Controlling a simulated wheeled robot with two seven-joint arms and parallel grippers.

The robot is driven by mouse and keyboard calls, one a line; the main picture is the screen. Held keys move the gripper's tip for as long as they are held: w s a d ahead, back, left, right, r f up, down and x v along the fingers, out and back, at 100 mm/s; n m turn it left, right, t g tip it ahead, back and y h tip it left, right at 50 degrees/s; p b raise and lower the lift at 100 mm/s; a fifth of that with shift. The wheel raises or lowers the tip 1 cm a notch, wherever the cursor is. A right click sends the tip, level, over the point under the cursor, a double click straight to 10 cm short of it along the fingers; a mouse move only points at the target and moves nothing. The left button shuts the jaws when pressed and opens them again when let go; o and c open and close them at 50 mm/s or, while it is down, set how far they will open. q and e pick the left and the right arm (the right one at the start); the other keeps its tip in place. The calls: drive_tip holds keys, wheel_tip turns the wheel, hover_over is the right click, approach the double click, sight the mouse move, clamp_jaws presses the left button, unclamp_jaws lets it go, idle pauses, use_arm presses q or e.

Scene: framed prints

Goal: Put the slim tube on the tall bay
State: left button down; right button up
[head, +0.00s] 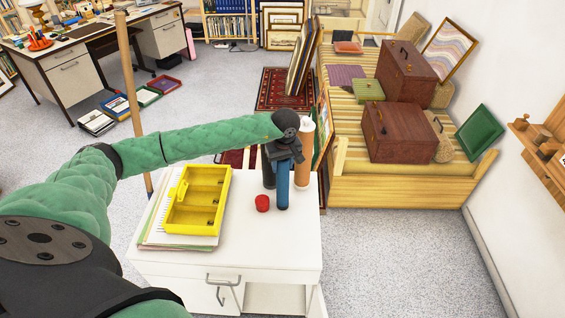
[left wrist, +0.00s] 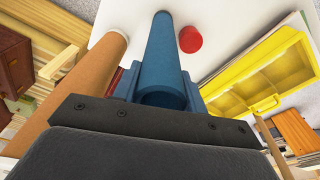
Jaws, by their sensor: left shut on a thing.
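My left gripper (head: 284,155) is shut on a blue slim tube (head: 283,187), held upright over the white cabinet top; I cannot tell whether its lower end touches the surface. In the left wrist view the blue tube (left wrist: 163,55) runs away from between the fingers. A yellow tray (head: 171,221) with compartments lies left of the tube, also showing in the left wrist view (left wrist: 206,98). I cannot tell which part is the tall bay. My right gripper is out of view.
A red round piece (head: 262,203) sits beside the blue tube. Papers (head: 150,235) lie under the tray. The cabinet top's front right (head: 285,245) is clear.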

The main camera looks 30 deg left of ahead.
use_arm(q)
drive_tip(key=shift+f, duration=0.1)
idle(0.3)
drive_tip(key=c, duration=0.8)
unclamp_jaws()
drive_tip(key=shift+r, duration=0.2)
